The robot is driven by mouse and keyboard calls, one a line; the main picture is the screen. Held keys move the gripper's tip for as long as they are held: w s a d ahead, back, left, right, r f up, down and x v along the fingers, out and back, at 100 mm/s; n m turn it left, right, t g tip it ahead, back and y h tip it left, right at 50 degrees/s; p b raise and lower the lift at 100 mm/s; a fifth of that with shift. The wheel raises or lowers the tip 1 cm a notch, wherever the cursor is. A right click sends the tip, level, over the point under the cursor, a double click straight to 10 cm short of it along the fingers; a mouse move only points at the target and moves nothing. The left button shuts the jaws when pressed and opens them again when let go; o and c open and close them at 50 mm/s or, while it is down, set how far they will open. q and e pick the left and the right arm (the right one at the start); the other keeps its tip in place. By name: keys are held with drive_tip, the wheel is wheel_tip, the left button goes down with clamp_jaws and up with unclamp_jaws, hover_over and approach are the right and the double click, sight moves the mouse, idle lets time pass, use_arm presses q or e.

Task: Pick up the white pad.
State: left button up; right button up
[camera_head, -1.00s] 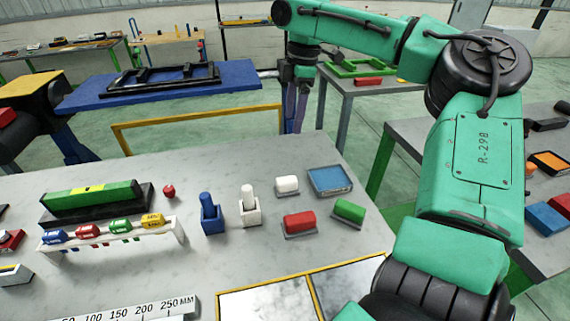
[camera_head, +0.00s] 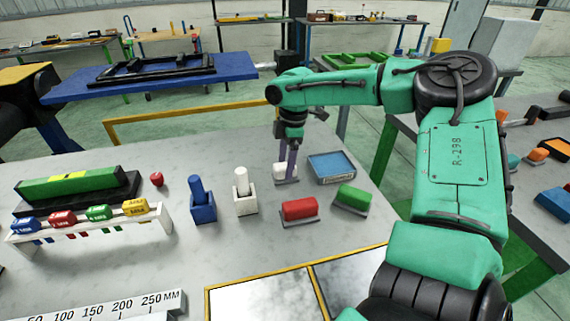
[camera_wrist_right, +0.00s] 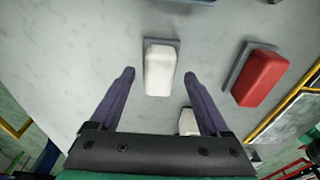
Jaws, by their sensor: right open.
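The white pad (camera_head: 279,171) lies on a small grey base on the grey table, left of the blue tray, and is partly hidden by my right gripper. It shows whole in the right wrist view (camera_wrist_right: 160,72), upper middle. My right gripper (camera_head: 289,178) points down at the pad. In the wrist view its two purple fingers (camera_wrist_right: 159,77) are spread wide and empty, one to each side of the pad's near end, with a gap on both sides. Whether the tips are down at pad height I cannot tell. My left gripper is out of view.
A red pad (camera_head: 299,209) and a green pad (camera_head: 352,196) sit close in front of the white one. A blue tray (camera_head: 332,167) is just right. White (camera_head: 242,192) and blue (camera_head: 201,200) upright holders stand to the left. Bare table lies behind the holders.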

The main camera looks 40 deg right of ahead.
sight(285, 165)
drive_tip(key=shift+w+a+f, duration=0.1)
drive_tip(key=shift+f, duration=0.75)
clamp_jaws()
drive_tip(key=shift+r, duration=0.15)
wheel_tip(285, 165, up, 18)
drive_tip(key=p, duration=0.1)
drive_tip(key=c, duration=0.8)
unclamp_jaws()
clamp_jaws()
